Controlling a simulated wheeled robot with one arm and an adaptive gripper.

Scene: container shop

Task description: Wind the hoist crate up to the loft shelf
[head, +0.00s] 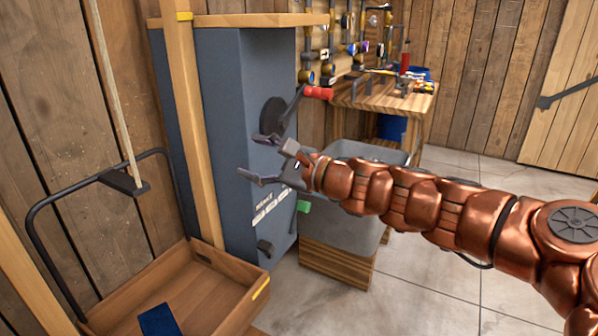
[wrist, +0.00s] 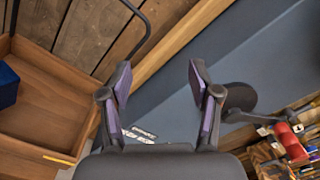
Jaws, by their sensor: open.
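The wooden hoist crate (head: 250,290) stands low at the left in the head view, with a black bail handle (head: 45,205) and a rope (head: 112,90) rising from it. A dark blue item (head: 158,320) lies inside. The crate also shows at the left of the wrist view (wrist: 50,118). A crank with a red handle (head: 318,92) sits on a dark disc on the grey winch cabinet (head: 225,110); the red handle is at the lower right in the wrist view (wrist: 290,141). My gripper (head: 262,160) is open and empty, in front of the cabinet below the crank, apart from the handle.
A wooden post (head: 190,130) stands between crate and cabinet. A wooden board (head: 240,20) tops the cabinet. A grey bin (head: 345,225) on a wooden base is behind my arm. A workbench (head: 385,97) with tools is at the back. Tiled floor is clear at right.

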